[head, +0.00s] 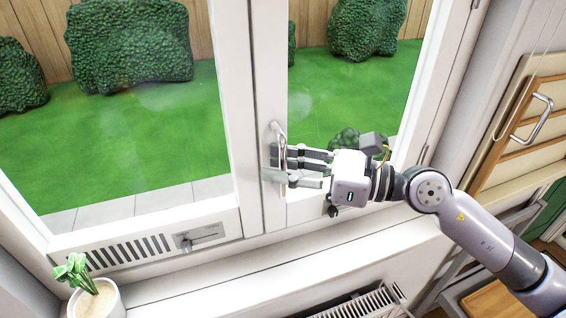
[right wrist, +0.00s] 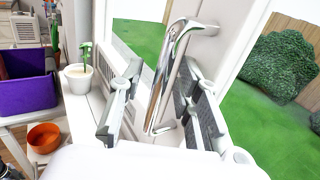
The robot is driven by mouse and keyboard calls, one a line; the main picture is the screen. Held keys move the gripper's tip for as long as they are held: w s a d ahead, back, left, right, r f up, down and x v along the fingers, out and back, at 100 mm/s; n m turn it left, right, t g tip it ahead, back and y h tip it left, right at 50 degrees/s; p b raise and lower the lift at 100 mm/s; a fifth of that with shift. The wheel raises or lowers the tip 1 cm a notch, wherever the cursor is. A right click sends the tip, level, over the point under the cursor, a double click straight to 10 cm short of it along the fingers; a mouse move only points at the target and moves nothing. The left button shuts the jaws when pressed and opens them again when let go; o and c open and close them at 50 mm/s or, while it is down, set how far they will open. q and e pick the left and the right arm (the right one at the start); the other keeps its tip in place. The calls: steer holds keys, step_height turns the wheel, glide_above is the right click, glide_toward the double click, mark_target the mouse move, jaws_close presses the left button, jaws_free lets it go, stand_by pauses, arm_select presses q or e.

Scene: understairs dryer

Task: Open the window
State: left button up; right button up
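The white-framed window (head: 258,90) has a left and a right pane and looks shut. Its chrome lever handle (head: 281,140) hangs down on the middle frame; in the right wrist view the handle (right wrist: 166,78) looks large and shiny. My right gripper (head: 290,168) reaches in from the right at the handle's height. In the right wrist view its fingers (right wrist: 160,112) are apart, one on each side of the handle, with gaps visible to both. The handle's lower end is partly hidden by the fingers in the head view. My left gripper is not in view.
A white sill (head: 190,285) runs below the window, with a potted plant (head: 95,298) at left. A vent strip (head: 130,248) sits on the lower left frame. A radiator (head: 360,303) is below. The right wrist view also shows a purple bin (right wrist: 28,95) and an orange bowl (right wrist: 44,137).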

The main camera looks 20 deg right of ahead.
steer(key=shift+c, duration=0.5)
jaws_close()
